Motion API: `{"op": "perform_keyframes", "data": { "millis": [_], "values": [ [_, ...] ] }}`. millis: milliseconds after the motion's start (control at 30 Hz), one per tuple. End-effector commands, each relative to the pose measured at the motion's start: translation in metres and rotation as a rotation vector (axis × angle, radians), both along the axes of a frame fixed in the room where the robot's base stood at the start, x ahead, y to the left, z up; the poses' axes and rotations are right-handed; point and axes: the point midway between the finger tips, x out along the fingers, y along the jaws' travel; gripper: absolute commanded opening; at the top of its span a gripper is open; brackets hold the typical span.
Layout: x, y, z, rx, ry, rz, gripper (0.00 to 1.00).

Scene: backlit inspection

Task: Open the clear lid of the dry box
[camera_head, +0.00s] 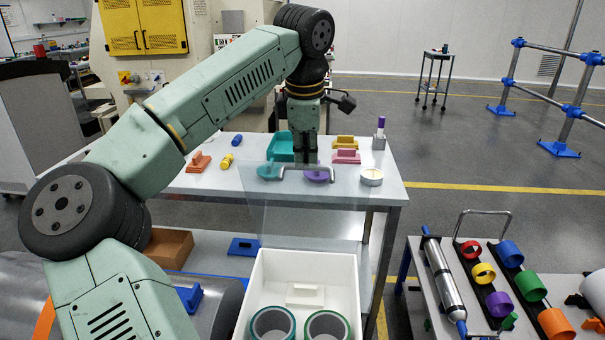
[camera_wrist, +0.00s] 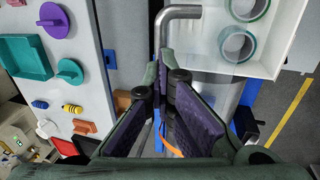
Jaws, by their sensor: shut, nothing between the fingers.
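The dry box is a white open-topped box (camera_head: 256,290) at the bottom centre of the head view; it also shows at the top right of the wrist view (camera_wrist: 205,61). Its clear lid (camera_head: 305,215) stands raised, roughly upright, above the box's far edge. A bent metal handle (camera_head: 290,168) is along the lid's top; it also shows in the wrist view (camera_wrist: 180,12). My gripper (camera_head: 308,155) is shut and empty, its fingertips close to the handle. In the wrist view the fingers (camera_wrist: 164,74) are together beside the handle's bar; whether they touch it I cannot tell.
Two rolls (camera_head: 272,324) and a pale block (camera_head: 305,295) are inside the box. A table (camera_head: 218,183) behind the lid carries a teal tray (camera_head: 280,147), a purple disc (camera_head: 318,176) and several small parts. A cart with coloured rings (camera_head: 470,249) stands at right.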

Motion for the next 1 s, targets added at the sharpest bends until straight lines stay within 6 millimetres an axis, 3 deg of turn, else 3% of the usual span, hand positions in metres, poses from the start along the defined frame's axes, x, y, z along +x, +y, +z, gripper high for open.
{"op": "perform_keyframes", "data": {
  "millis": [33, 133, 600, 867, 1000],
  "values": [
    [0.013, -0.003, -0.016, -0.002, 0.03, -0.004, 0.0],
    [0.038, -0.003, -0.015, -0.003, 0.031, -0.005, 0.0],
    [0.031, -0.002, -0.016, 0.002, 0.037, -0.01, 0.29],
    [0.031, 0.0, -0.01, 0.003, 0.029, -0.004, 0.3],
    [0.03, 0.0, 0.002, 0.003, 0.027, -0.004, 0.3]
  ]
}}
